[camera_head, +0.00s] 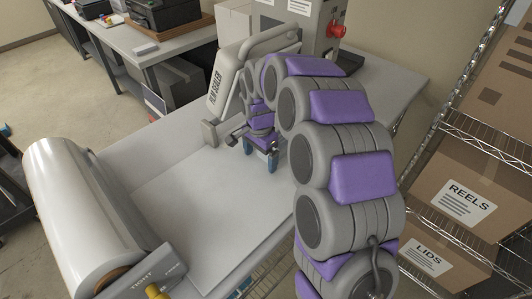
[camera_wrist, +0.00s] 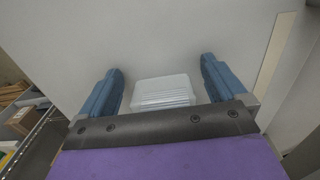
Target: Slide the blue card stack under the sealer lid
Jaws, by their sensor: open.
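A small pale, whitish stack with layered edges (camera_wrist: 163,91) lies between the fingers of my gripper (camera_wrist: 161,70) in the wrist view. It looks white to faint blue-grey, and I see no clearly blue card stack. The two blue fingers stand apart, with a gap on each side of the stack. In the head view my gripper (camera_head: 262,158) is low over the white table, just right of the film sealer (camera_head: 222,86), whose lid stands raised and tilted. The arm hides the stack and part of the sealer there.
A large film roll (camera_head: 80,215) sits at the table's front left. A grey machine with a red knob (camera_head: 337,30) stands behind. A wire shelf with cardboard boxes (camera_head: 465,200) is close on the right. The white tabletop (camera_head: 195,195) between roll and gripper is clear.

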